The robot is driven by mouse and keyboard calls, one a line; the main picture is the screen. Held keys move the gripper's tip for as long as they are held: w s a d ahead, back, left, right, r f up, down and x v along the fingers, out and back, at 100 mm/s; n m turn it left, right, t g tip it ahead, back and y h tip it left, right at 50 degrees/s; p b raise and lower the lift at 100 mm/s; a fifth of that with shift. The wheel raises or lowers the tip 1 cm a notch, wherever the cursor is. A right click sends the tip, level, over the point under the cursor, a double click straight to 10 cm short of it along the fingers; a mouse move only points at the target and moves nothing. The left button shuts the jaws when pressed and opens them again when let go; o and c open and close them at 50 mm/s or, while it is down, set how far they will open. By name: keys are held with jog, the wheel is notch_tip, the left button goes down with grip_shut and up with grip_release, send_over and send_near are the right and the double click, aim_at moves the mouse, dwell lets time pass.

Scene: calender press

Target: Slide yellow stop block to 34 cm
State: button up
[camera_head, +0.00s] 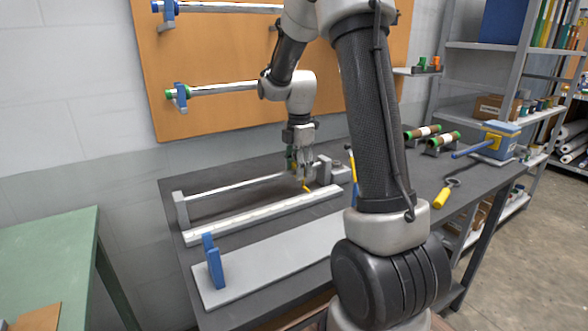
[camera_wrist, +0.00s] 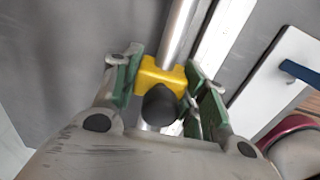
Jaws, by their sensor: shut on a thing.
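The yellow stop block (camera_wrist: 148,76) sits on a bare metal rod (camera_wrist: 178,35), with a black round knob (camera_wrist: 160,104) on its near side. In the head view only a sliver of the block (camera_head: 306,188) shows below my gripper (camera_head: 303,172). My gripper (camera_wrist: 160,88) is shut on the block, with a green-padded finger at each side. In the head view the rod (camera_head: 235,186) runs left from the block to a grey end post (camera_head: 181,209). A pale rail with marks (camera_head: 262,214) lies along the front of the rod; its numbers are too small to read.
A grey plate (camera_head: 275,255) with a blue upright (camera_head: 213,262) lies in front of the rail. A grey end fixture (camera_head: 331,172) stands close right of my gripper. A yellow-handled tool (camera_head: 441,198) and green-ended rolls (camera_head: 441,142) lie further right on the dark bench (camera_head: 470,185).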

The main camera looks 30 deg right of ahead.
jog(key=shift+w+d, duration=0.1)
jog(key=shift+d, duration=0.05)
jog(key=o, duration=1.2)
notch_tip(320, 180, up, 12)
jog(key=shift+r, duration=0.1)
